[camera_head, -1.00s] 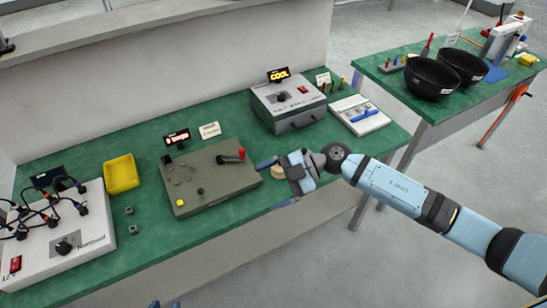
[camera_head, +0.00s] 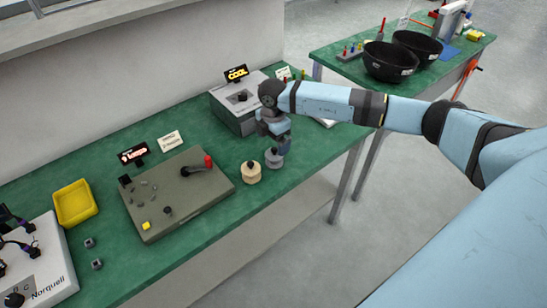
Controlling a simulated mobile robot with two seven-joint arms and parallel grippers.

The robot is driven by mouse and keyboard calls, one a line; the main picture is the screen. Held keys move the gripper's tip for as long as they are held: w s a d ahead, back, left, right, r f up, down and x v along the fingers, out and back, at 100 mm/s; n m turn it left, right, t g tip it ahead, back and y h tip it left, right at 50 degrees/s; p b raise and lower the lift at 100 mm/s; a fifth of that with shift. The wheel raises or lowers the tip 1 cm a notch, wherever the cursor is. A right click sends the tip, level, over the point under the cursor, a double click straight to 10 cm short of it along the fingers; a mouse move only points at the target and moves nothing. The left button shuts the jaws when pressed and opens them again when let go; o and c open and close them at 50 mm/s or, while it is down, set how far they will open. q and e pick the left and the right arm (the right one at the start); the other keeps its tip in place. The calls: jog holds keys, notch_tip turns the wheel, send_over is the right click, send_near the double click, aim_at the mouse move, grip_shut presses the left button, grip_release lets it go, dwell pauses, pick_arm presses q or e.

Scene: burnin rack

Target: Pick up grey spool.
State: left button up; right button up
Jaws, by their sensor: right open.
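The grey spool (camera_head: 274,159) stands on the green bench top near its front edge, just right of a tan spool (camera_head: 251,173). My right gripper (camera_head: 275,146) points down directly over the grey spool, with its fingers open. The fingertips are very close to the spool's top; I cannot tell whether they touch it or reach around it. The spool's upper part is partly hidden by the gripper. My left gripper is not in view.
A grey-green panel with a red-tipped lever (camera_head: 178,200) lies left of the spools. A grey box with a "COOL" display (camera_head: 236,118) stands behind my right gripper. A yellow tray (camera_head: 75,203) is farther left. Black bowls (camera_head: 391,62) stand on another table.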

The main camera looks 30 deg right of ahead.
aim_at(274, 148)
jog(key=f, duration=0.6)
jog(key=shift+s+d+f, duration=0.15)
jog(key=shift+s+f, duration=0.05)
jog(key=c, duration=1)
